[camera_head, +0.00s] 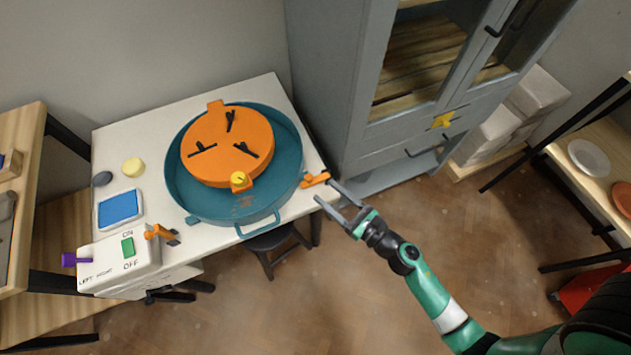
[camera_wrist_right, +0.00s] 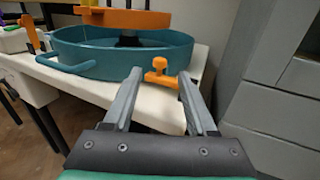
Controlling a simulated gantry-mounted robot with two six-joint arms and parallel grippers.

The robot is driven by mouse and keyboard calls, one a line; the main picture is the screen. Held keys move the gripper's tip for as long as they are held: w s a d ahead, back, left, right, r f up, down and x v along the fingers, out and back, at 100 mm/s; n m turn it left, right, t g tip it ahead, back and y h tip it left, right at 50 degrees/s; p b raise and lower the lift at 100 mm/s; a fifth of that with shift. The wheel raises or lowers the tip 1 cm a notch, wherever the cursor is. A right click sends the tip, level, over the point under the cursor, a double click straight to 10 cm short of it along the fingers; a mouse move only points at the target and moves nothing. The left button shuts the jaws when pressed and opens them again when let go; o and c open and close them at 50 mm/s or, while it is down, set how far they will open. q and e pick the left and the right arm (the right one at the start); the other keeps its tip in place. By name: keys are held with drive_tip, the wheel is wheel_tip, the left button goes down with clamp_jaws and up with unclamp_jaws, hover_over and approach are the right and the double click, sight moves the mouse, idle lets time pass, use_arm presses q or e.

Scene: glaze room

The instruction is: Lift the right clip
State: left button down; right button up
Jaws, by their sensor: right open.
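The right clip, a small orange piece (camera_head: 315,179), lies on the white table at the right side of the teal basin. In the right wrist view the orange clip (camera_wrist_right: 159,73) shows upright with a rounded knob on top, close to the basin wall. My right gripper (camera_head: 325,192) is open and empty at the table's right edge. Its two fingers (camera_wrist_right: 160,84) point toward the clip, which shows between and beyond the tips; I cannot tell whether they touch it. My left gripper is not in view.
The teal basin (camera_head: 178,192) holds an orange disc (camera_head: 215,135) with black clamps and a yellow knob (camera_head: 240,180). A grey cabinet (camera_head: 330,90) rises close behind the table's right side.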

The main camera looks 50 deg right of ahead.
sight(311, 180)
drive_tip(key=w, duration=0.5)
drive_tip(key=shift+w+d, duration=0.1)
drive_tip(key=shift+w, duration=0.1)
clamp_jaws()
idle(1.1)
